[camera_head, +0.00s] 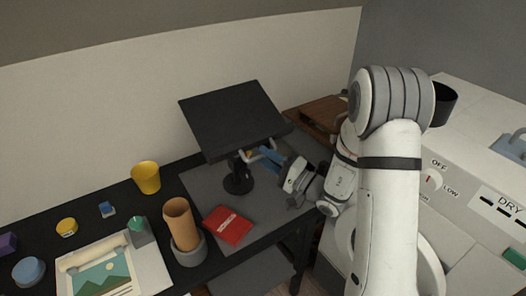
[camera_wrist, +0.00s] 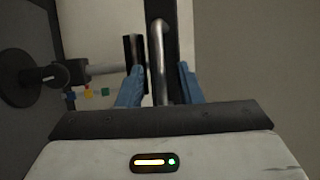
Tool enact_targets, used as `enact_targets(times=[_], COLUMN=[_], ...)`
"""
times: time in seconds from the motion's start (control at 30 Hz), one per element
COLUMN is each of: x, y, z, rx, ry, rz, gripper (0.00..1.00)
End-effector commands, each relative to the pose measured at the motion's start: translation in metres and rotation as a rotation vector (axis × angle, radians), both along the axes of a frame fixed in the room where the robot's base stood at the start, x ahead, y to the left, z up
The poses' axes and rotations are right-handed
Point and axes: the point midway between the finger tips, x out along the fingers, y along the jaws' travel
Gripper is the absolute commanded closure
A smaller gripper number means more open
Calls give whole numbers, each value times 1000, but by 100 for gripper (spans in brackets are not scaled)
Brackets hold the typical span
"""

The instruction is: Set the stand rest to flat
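The stand rest (camera_head: 235,118) is a black board, tilted, on a black stand with a round base (camera_head: 238,184) on the desk. A grey metal bar handle (camera_head: 250,156) sits below its front edge. My gripper (camera_head: 268,158) is at this bar, under the rest's right part. In the wrist view the bar (camera_wrist: 159,45) runs between the two blue fingers of my gripper (camera_wrist: 160,84), with a visible gap on both sides. The fingers are open around the bar. A dark edge (camera_wrist: 173,25), seemingly the rest's, lies behind the bar.
A red book (camera_head: 227,226), a brown cylinder in a grey holder (camera_head: 187,245), a yellow cup (camera_head: 146,177) and a picture sheet (camera_head: 105,270) are on the desk. A brown wooden box (camera_head: 318,115) stands behind right. A white appliance (camera_head: 470,190) is at right.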

Motion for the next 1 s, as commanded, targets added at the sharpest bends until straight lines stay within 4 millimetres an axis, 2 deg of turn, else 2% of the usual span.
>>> enact_targets(times=[0.17, 0.47, 0.83, 1.0], x=[8, 9, 9, 9], y=[13, 14, 13, 13], z=[4, 4, 4, 4], rx=[1, 1, 0, -1], ry=[0, 1, 0, 1], rz=[2, 0, 0, -1], gripper=[68, 68, 99, 100])
